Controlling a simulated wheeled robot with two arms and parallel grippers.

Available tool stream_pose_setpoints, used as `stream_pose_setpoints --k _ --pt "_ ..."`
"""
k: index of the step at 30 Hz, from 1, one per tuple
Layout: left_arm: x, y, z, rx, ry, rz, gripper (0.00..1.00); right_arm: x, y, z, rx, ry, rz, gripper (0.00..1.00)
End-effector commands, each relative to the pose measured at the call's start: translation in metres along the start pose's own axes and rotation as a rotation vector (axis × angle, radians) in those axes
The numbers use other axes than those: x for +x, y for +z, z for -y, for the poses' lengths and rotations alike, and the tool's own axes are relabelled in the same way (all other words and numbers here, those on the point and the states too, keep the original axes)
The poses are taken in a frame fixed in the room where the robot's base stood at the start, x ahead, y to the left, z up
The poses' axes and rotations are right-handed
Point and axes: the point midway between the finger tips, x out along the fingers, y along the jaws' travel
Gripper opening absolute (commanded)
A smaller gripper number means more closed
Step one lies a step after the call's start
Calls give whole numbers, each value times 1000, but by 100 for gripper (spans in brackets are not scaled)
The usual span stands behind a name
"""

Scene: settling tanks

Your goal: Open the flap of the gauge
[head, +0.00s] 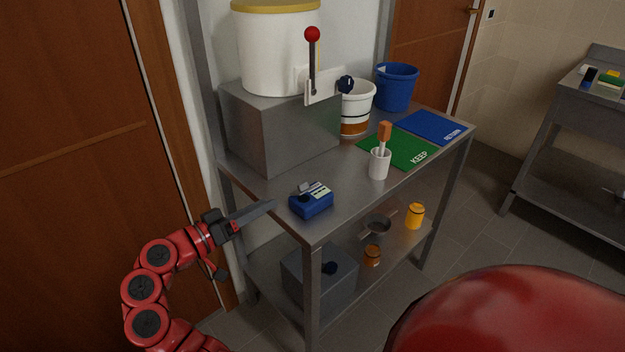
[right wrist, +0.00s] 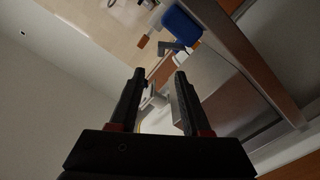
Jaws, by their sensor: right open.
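The gauge (head: 311,205) is a small dark blue box near the front left corner of the steel table's top. A grey piece and a pale panel show on top of it; I cannot tell for sure how far the flap is open. My right gripper (head: 267,207) is just left of the gauge, apart from it, with its fingers pointing towards the table. In the right wrist view its two fingers (right wrist: 159,75) are spread with nothing held between them, and the blue gauge (right wrist: 182,26) is beyond them. My left gripper is not in view.
A steel box (head: 270,130) with a red-knobbed lever (head: 312,62) stands behind the gauge. A white cup (head: 379,165) holding a brown-topped tool stands to its right. Green (head: 390,147) and blue (head: 432,127) mats lie farther right. The tabletop between gauge and cup is clear.

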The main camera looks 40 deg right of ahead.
Motion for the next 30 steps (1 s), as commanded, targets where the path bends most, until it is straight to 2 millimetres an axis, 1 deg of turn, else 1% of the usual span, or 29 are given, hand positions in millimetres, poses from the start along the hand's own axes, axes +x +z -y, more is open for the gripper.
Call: stream_pose_setpoints --k 1,9,12,15,18,21,25,30 --pt "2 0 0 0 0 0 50 13 0 -1 -1 4 3 48" --pt "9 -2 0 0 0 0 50 79 0 -1 -2 2 1 48" --pt "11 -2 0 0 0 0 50 102 -1 0 -3 2 0 48" --pt "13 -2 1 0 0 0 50 120 -1 0 -2 0 0 48" --pt "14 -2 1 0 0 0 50 135 -1 0 -3 0 -1 48" --pt "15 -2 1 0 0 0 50 144 -2 1 -2 -2 -4 48" --pt "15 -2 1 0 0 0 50 149 -2 1 -2 -3 -4 48" --pt "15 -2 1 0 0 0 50 149 -2 1 -2 -3 -4 48"
